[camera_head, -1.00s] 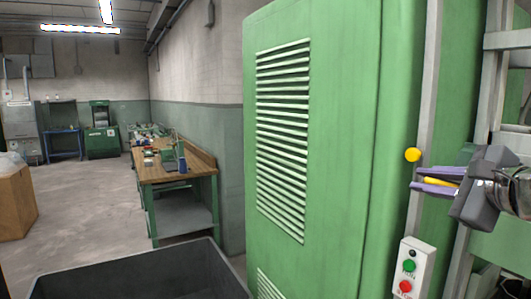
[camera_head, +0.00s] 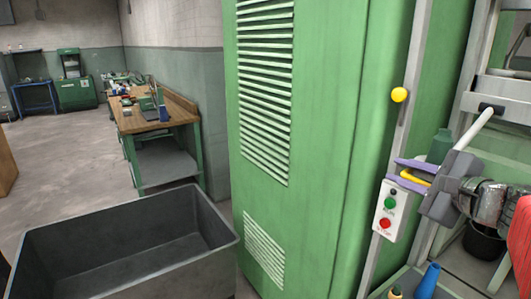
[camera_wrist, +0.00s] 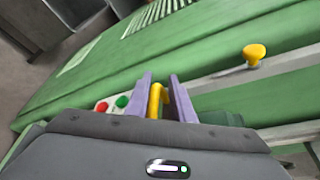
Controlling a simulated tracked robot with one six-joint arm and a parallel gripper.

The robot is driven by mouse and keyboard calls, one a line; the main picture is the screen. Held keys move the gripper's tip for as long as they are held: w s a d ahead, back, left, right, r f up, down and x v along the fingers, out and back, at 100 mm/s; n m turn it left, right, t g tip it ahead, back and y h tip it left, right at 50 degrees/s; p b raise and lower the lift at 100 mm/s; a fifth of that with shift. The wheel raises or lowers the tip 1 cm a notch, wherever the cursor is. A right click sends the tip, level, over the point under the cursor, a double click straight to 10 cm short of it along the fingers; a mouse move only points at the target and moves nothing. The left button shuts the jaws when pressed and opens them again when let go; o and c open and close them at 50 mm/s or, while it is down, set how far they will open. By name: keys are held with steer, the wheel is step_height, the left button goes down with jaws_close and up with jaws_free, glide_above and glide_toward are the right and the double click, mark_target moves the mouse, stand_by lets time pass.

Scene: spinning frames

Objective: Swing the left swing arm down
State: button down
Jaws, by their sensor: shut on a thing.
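My gripper (camera_head: 408,172), with purple fingers, is shut on a yellow handle (camera_head: 416,178). In the wrist view the yellow handle (camera_wrist: 156,99) stands between the two fingers. A pale rod (camera_head: 475,130), apparently the left swing arm, slopes down from a dark pivot on the grey crossbar to behind my gripper. Its join to the handle is hidden. A yellow ball knob (camera_head: 399,95) sits on the grey post, above and apart from my gripper; it also shows in the wrist view (camera_wrist: 254,53).
A white box (camera_head: 390,212) with green and red buttons is close beside the fingers, on the post. A green louvred cabinet (camera_head: 315,130) stands left of it. A dark bin (camera_head: 222,225) and workbench (camera_head: 140,120) are farther left. Bobbins (camera_head: 428,280) stand below.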

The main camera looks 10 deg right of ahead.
steer(key=shift+d+f, duration=0.25)
steer(key=shift+d, duration=0.15)
steer(key=c, duration=1.8)
jaws_free()
steer(key=shift+s, duration=0.1)
